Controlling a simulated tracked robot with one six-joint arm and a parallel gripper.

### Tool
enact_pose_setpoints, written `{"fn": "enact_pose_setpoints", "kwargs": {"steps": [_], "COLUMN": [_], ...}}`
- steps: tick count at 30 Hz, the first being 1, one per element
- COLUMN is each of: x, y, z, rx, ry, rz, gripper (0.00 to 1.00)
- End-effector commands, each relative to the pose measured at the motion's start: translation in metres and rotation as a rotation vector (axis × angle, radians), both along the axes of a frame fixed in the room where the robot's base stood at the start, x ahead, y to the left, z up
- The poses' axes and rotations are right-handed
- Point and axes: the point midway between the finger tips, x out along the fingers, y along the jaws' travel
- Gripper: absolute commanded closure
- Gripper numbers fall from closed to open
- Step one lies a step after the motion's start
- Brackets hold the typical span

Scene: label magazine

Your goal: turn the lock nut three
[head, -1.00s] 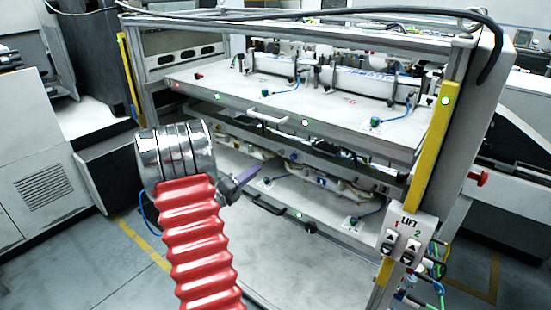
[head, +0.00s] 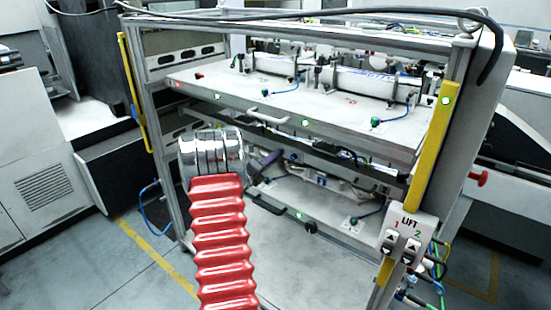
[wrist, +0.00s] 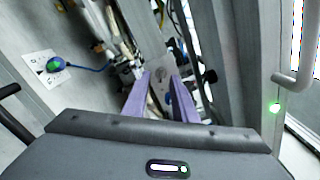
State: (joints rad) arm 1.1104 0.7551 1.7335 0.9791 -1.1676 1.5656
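My gripper (wrist: 162,76) shows in the wrist view as two purple fingers standing apart, with nothing held between them. Beyond the fingertips is a small grey plate with a round fitting (wrist: 160,72), close to the left finger's tip; I cannot tell whether they touch. I cannot tell whether this fitting is lock nut three, as no number is legible on it. In the head view, part of my gripper (head: 266,162) shows purple at the lower bay of the machine, mostly hidden behind my wrist. The lower drawer (head: 345,228) lies below it.
The upper drawer (head: 300,115) with its handle overhangs the lower bay. A black knob (head: 311,226) sits on the lower drawer's front. A lift switch box (head: 408,235) hangs at right.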

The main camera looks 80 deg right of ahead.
Motion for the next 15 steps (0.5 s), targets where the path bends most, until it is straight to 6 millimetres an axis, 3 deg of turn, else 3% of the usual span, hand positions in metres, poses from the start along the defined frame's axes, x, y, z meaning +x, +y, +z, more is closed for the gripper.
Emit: {"fn": "enact_pose_setpoints", "kwargs": {"steps": [6, 15], "x": [-0.0063, -0.0067], "y": [-0.0145, -0.0152], "z": [0.0003, 0.0003], "rx": [0.000, 0.000], "ry": [-0.001, 0.000], "rz": [0.000, 0.000], "gripper": [0.75, 0.76]}}
